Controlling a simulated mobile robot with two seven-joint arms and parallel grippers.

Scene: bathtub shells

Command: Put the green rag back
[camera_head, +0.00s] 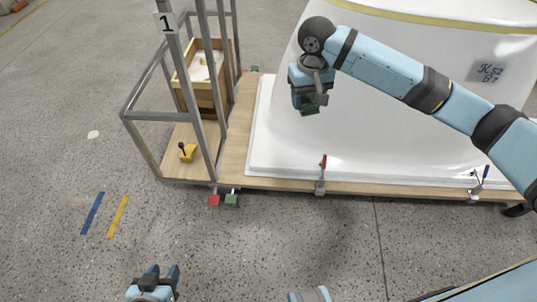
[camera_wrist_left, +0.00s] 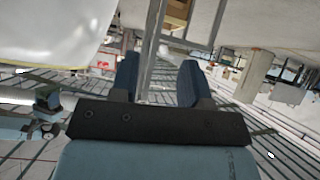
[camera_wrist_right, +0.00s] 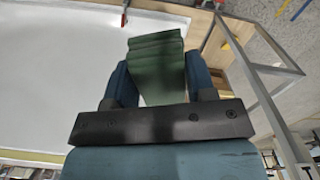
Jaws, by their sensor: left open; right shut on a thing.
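My right gripper (camera_head: 311,103) is shut on the green rag (camera_wrist_right: 158,62), a dark green folded piece that sticks out past both fingers in the right wrist view. In the head view the rag (camera_head: 309,109) shows as a small dark green patch under the gripper, above the white tub shell (camera_head: 400,110) and partly hidden by the gripper. My left gripper (camera_head: 163,271) is open and empty at the bottom of the head view, over the floor. Its two fingers also show apart in the left wrist view (camera_wrist_left: 158,80).
A wooden cart (camera_head: 236,140) carries the shell. A grey metal frame (camera_head: 152,116) stands at its left end, with a wooden box (camera_head: 203,80) and a yellow item (camera_head: 187,153) inside. The floor in front is clear.

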